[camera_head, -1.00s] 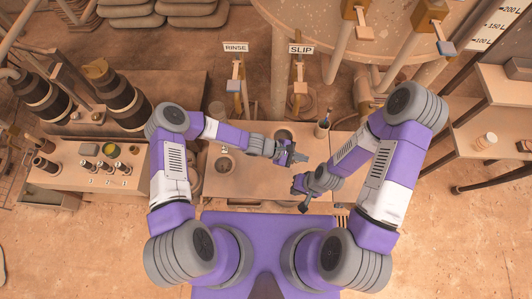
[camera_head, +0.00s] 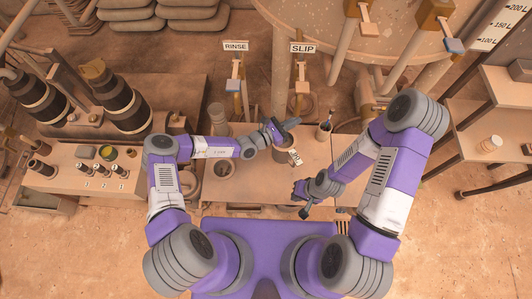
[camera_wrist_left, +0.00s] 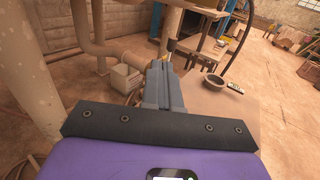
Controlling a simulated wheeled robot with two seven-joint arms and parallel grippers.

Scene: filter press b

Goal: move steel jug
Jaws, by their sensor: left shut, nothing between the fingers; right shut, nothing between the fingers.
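I cannot tell for sure which vessel is the steel jug. A round, open-topped vessel (camera_head: 222,167) stands on the left of the bench (camera_head: 262,187), and a grey cylindrical one (camera_head: 217,112) stands behind it. My left gripper (camera_head: 293,122) is shut and empty above the bench's back edge, to the right of both. My right gripper (camera_head: 303,212) is shut and empty, low near the bench's front edge.
A cup with sticks (camera_head: 325,124) stands at the back right. Posts signed RINSE (camera_head: 236,46) and SLIP (camera_head: 302,47) rise behind. A control panel (camera_head: 85,168) is left and shelves (camera_head: 495,140) are right.

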